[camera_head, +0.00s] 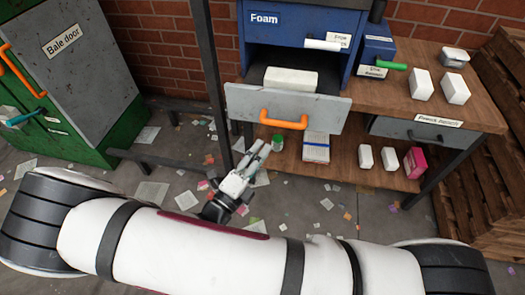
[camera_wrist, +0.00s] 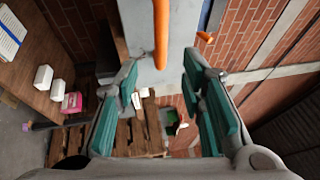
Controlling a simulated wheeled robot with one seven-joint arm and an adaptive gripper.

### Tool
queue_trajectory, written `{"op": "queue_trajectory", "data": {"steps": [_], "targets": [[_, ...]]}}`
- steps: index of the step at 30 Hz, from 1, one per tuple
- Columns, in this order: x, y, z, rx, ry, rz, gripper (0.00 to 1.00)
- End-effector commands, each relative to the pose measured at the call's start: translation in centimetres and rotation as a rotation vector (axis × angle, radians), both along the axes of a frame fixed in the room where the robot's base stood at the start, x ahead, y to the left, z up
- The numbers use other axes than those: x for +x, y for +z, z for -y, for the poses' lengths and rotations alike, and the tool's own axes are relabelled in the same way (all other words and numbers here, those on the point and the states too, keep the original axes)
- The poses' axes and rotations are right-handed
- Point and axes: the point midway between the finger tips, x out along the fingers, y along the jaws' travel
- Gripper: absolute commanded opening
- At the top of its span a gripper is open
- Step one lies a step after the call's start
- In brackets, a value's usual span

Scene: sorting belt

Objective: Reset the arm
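My gripper (camera_head: 258,152) is in front of the open Foam drawer, below and left of its orange handle (camera_head: 283,122). In the wrist view my gripper (camera_wrist: 162,72) has its two teal-padded fingers spread apart with nothing held between them. The orange handle (camera_wrist: 161,32) stands at the top of that view, beyond the fingertips and apart from them. My white arm stretches across the bottom of the head view. The grey-fronted drawer (camera_head: 250,104) is pulled out of the blue Foam cabinet (camera_head: 284,20), with a white block (camera_head: 291,80) in it.
A wooden bench (camera_head: 448,103) at right carries white blocks (camera_head: 422,85) and a grey drawer (camera_head: 410,131). Its lower shelf holds boxes and a pink block (camera_head: 415,162). A green baler (camera_head: 85,75) stands left. Pallets (camera_head: 490,185) stand far right. Paper scraps litter the floor.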

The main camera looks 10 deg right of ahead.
Motion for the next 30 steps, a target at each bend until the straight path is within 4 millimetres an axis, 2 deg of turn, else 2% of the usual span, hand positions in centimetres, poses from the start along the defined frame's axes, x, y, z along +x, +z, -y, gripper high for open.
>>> {"op": "queue_trajectory", "data": {"steps": [10,14,20,30], "targets": [[0.0,0.0,0.0,0.0,0.0,0.0,0.36],[0.0,0.8,0.6,0.046,-0.035,0.016,0.36],[-0.9,4.6,3.8,0.315,-0.239,0.128,0.36],[-4.8,11.7,9.9,0.84,-0.703,0.48,0.36]]}}
